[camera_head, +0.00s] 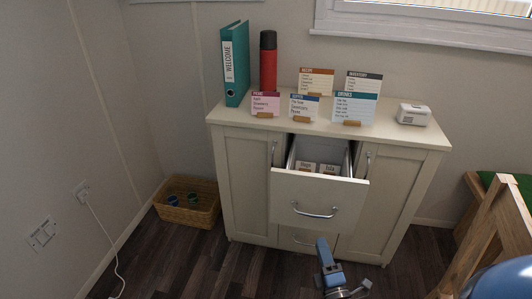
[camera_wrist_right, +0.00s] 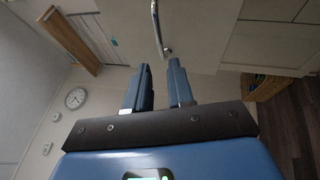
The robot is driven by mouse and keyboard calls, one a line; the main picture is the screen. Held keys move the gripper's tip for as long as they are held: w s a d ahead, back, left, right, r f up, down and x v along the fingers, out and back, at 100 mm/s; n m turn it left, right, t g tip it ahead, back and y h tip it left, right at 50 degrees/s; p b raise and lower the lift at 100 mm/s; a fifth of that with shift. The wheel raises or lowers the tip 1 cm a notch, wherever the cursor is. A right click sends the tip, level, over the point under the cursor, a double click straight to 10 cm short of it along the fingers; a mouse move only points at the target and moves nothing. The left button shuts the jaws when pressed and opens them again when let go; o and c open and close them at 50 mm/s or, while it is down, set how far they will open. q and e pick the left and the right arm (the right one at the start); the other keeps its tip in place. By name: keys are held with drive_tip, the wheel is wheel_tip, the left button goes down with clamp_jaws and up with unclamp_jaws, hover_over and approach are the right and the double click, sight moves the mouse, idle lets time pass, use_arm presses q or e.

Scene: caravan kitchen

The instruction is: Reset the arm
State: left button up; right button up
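My right gripper (camera_head: 323,247) is blue and sits low in front of the cabinet (camera_head: 240,180) in the head view, below the pulled-out drawer (camera_head: 318,198). In the right wrist view its two blue fingers (camera_wrist_right: 160,80) stand apart with an empty gap between them, so it is open. The drawer's metal handle (camera_head: 314,212) shows just beyond the fingertips in the wrist view (camera_wrist_right: 157,30); I see no contact with it. My left gripper is in neither view.
The upper drawer is open with small cards (camera_head: 318,168) inside. The cabinet top holds a teal binder (camera_head: 236,65), a red flask (camera_head: 268,62), several cards and a white box (camera_head: 413,114). A wicker basket (camera_head: 205,215) stands left; wooden furniture (camera_head: 490,230) stands right.

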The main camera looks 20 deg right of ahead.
drive_tip(key=s+a+r+m+g+y, duration=0.1)
drive_tip(key=s+a+m, duration=0.4)
drive_tip(key=s+m, duration=0.4)
drive_tip(key=s+a+r+m+g+y, duration=0.1)
drive_tip(key=s+a+m+g+y, duration=0.1)
drive_tip(key=s+a+m, duration=0.45)
wheel_tip(320, 180, up, 24)
drive_tip(key=s+d+m+p, duration=0.1)
drive_tip(key=s+m+p, duration=0.1)
drive_tip(key=p, duration=2.2)
drive_tip(key=shift+d, duration=0.35)
